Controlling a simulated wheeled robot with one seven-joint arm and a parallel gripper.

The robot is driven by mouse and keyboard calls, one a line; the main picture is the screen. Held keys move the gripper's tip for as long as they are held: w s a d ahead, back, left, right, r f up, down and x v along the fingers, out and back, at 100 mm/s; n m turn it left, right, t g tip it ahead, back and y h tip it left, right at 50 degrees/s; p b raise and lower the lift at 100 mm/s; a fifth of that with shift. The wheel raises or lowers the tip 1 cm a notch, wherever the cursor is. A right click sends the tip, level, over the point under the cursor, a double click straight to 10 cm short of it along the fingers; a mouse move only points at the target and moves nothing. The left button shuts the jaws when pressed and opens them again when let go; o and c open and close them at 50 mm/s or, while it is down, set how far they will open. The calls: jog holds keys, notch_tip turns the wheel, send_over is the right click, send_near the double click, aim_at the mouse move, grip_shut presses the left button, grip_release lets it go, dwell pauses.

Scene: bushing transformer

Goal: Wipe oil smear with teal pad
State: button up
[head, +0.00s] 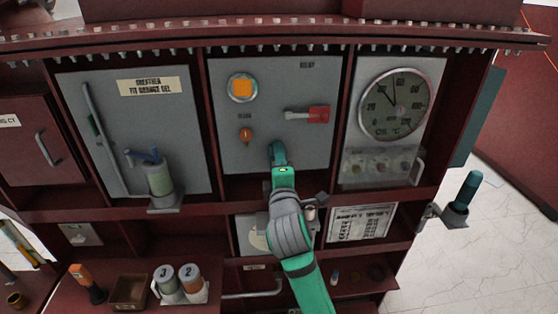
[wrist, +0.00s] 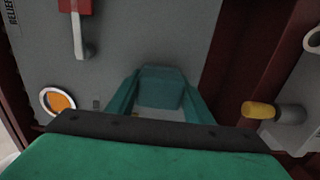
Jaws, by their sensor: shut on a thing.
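My gripper (head: 278,158) reaches up to the lower part of the middle grey panel (head: 290,75). It is shut on a teal pad, a teal block between the two fingers in the wrist view (wrist: 160,88). The pad is close in front of the panel; I cannot tell whether it touches. No oil smear can be made out clearly; my gripper covers part of the panel. A small orange-brown drop-shaped thing (head: 246,134) is left of my gripper; I cannot tell whether it is a knob or a stain.
A red handle (head: 318,114) sticks out up and right of my gripper. An orange round window (head: 242,88) is up and left. A large dial (head: 395,104) is on the right panel. A pump-like cylinder (head: 158,178) stands left. Cans (head: 178,282) stand on the lower shelf.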

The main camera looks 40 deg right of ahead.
jog(key=shift+w+a+f, duration=0.1)
jog(key=shift+a+f, duration=0.05)
jog(key=shift+a, duration=0.1)
jog(key=v, duration=0.6)
jog(key=shift+d, duration=0.2)
jog(key=shift+a, duration=0.1)
jog(key=shift+v, duration=1.5)
